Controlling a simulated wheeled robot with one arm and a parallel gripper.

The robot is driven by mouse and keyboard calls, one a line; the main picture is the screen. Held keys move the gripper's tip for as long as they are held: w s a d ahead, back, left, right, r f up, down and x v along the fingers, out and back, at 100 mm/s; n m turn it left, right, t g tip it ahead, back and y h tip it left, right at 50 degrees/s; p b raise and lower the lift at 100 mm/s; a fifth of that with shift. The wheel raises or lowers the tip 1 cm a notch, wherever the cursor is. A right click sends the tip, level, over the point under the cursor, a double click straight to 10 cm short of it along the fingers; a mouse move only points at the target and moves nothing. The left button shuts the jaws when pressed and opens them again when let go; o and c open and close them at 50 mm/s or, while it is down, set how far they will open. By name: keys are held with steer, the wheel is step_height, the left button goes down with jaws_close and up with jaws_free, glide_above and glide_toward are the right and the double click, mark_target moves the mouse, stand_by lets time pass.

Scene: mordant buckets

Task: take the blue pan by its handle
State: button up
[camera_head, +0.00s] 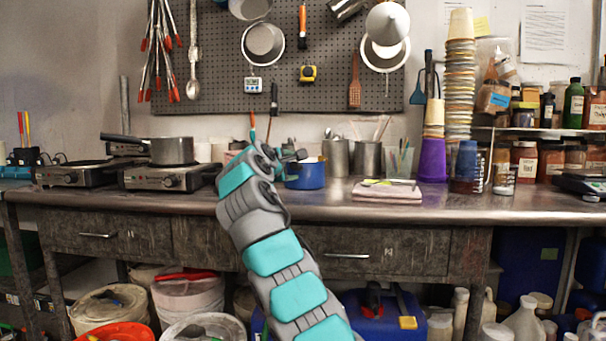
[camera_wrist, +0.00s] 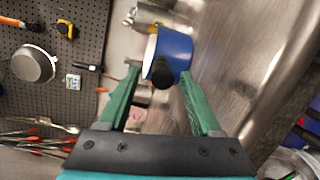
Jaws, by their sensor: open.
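The blue pan (camera_head: 308,174) stands upright on the metal worktop, just right of the end of my arm in the head view. In the wrist view the pan (camera_wrist: 176,46) lies ahead of my gripper (camera_wrist: 159,73), with its pale rim to the left. Its black handle (camera_wrist: 163,75) points toward the wrist camera, and its round end shows between the two green fingertips. The fingers are spread apart with a gap on each side of the handle. I cannot tell how far the handle reaches in between them. In the head view my arm hides most of the gripper.
Metal cups (camera_head: 336,158) with tools stand behind the pan. A folded pink cloth (camera_head: 388,192) lies to its right. A grey saucepan (camera_head: 172,151) sits on a hotplate (camera_head: 166,178) to the left. Bare worktop (camera_head: 480,205) lies at the right front.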

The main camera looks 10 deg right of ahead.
steer(key=p+x, duration=0.2)
steer(key=x, duration=0.1)
steer(key=shift+w+d, duration=0.1)
steer(key=shift+w, duration=0.2)
steer(key=shift+w+d+f+p, duration=0.3)
steer(key=shift+w+d, duration=0.1)
steer(key=shift+w, duration=0.2)
jaws_close()
steer(key=shift+r, duration=0.1)
